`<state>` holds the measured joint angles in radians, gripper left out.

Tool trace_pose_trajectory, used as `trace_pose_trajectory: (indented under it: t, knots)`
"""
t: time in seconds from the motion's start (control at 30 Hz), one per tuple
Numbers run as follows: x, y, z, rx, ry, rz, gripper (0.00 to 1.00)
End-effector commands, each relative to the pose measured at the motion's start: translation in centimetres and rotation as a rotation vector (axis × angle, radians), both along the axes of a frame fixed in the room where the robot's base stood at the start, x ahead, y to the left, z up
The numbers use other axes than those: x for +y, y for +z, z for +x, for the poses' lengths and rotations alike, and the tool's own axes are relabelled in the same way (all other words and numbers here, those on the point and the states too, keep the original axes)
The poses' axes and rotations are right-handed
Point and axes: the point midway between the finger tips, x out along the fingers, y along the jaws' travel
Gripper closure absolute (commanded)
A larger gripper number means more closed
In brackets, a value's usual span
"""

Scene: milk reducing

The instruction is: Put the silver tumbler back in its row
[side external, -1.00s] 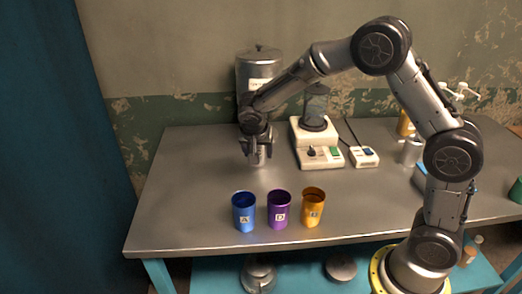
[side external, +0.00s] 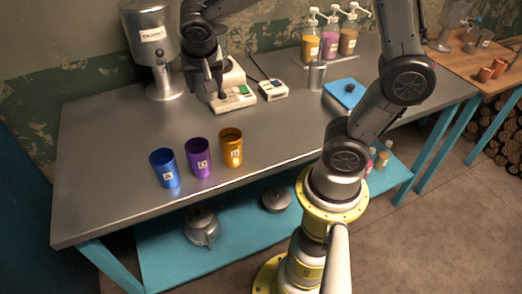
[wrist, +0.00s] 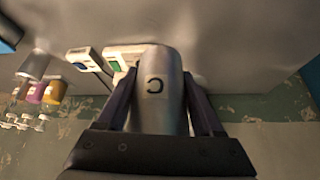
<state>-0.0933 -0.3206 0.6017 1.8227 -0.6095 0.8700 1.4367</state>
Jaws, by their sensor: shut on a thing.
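My gripper (wrist: 158,115) is shut on the silver tumbler (wrist: 155,85), which carries a white label with a dark C, in the wrist view. In the side view my gripper (side external: 213,85) is in front of the grey appliance; the tumbler is hard to make out there. A blue tumbler (side external: 164,170), a purple tumbler (side external: 199,158) and an orange tumbler (side external: 231,148) stand upright in a row near the table's front edge. Their labels are small; the orange one's is unclear. The held tumbler is apart from this row.
A metal urn (side external: 152,50) stands at the back left. A white appliance base (side external: 232,97) and small control box (side external: 273,90) are behind the row. Another silver cup (side external: 317,77), a blue-lidded box (side external: 346,92) and pump bottles (side external: 330,40) are rightward. Bare table (side external: 110,130) lies left.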

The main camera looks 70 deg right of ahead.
Motion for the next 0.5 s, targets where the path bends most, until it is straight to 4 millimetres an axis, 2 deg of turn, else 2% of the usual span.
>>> trace_pose_trajectory:
  t: [0.03,0.2,0.5]
  knots:
    - [-0.2,0.1,-1.4,-0.005,-0.001,0.001,1.00]
    - [-0.8,-0.3,-5.9,-0.005,-0.001,0.000,1.00]
    - [-1.6,-2.4,-12.5,-0.004,0.000,0.000,1.00]
